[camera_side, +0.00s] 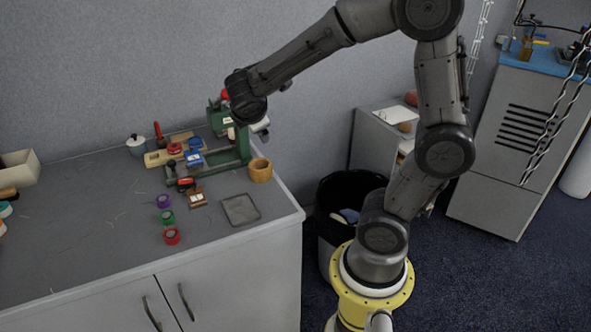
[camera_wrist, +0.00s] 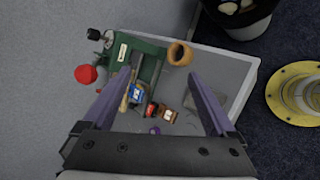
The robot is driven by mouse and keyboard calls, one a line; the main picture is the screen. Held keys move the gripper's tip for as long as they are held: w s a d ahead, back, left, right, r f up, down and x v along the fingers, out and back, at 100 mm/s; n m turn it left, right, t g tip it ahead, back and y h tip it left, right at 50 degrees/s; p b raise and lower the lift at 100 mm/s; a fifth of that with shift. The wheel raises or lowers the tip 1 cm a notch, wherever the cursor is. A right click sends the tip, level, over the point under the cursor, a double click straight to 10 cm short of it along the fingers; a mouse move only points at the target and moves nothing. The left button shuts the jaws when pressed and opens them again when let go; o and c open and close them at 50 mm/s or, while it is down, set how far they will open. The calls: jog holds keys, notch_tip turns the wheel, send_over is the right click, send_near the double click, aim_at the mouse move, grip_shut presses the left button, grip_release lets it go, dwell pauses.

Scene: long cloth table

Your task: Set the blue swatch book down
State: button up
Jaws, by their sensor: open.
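The green press (camera_side: 236,158) stands tall close to my gripper. A wooden cup (camera_side: 260,170), a brown swatch book (camera_side: 197,198), a red-black item (camera_side: 186,184) and a grey square tray (camera_side: 240,209) lie nearby. Purple, green and red rolls (camera_side: 171,236) form a row. The front left bench is mostly clear.

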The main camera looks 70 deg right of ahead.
jog(key=s+a+r+m+t+y, duration=0.1)
jog(key=s+a+m+t+y, duration=0.1)
jog(key=s+a+m+y, duration=0.7)
jog(key=s+a+m, duration=0.1)
jog(key=s+a, duration=0.5)
jog(key=a, duration=0.1)
jog(key=shift+s+a, duration=0.15)
jog(key=shift+s, duration=0.05)
